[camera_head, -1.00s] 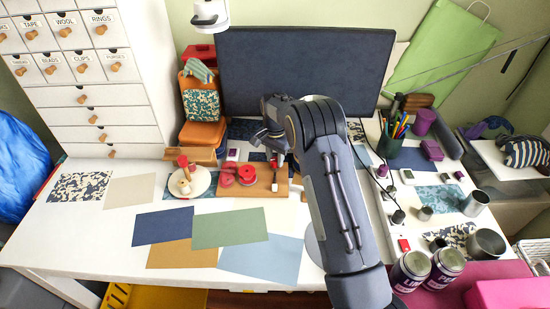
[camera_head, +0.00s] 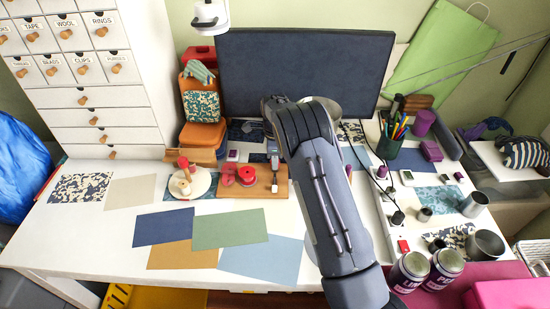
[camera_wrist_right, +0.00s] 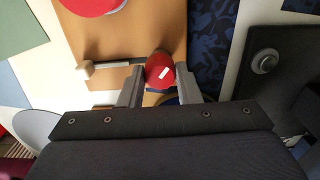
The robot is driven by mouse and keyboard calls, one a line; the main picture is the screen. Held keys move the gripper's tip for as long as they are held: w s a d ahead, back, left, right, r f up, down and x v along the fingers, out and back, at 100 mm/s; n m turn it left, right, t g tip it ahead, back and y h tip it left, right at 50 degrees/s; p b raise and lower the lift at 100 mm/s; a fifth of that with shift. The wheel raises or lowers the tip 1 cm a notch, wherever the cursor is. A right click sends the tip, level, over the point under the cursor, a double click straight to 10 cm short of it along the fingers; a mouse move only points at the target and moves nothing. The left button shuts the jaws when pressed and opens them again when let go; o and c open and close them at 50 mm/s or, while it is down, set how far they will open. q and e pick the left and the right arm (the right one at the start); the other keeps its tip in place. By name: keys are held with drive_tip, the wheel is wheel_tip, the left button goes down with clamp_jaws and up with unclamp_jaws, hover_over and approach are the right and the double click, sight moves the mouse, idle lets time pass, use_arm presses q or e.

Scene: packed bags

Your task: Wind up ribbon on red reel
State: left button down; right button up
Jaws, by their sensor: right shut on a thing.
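The red reel (camera_head: 247,174) sits on a small wooden board (camera_head: 262,190) in the middle of the head view. In the right wrist view, part of the reel (camera_wrist_right: 92,4) shows at the top edge. My right gripper (camera_wrist_right: 160,82) is over the board's right end, with its jaws shut on a round red knob (camera_wrist_right: 160,68) with a white mark. In the head view, my right gripper (camera_head: 274,168) points down beside the reel, and the knob is mostly hidden there. I cannot make out the ribbon clearly. My left gripper is not in view.
A round cream stand (camera_head: 190,184) with a red-topped post is left of the board. A rod with a pale knob (camera_wrist_right: 86,70) lies beside my gripper. Flat sheets, including a green one (camera_head: 230,228), cover the table's front. A dark panel (camera_head: 300,75) stands behind.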

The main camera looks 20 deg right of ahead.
drive_tip(key=m, duration=0.6)
drive_tip(key=shift+p, duration=0.3)
idle(0.4)
drive_tip(key=o, duration=1)
drive_tip(key=shift+r, duration=0.1)
wheel_tip(320, 180, up, 8)
drive_tip(key=shift+f, duration=0.15)
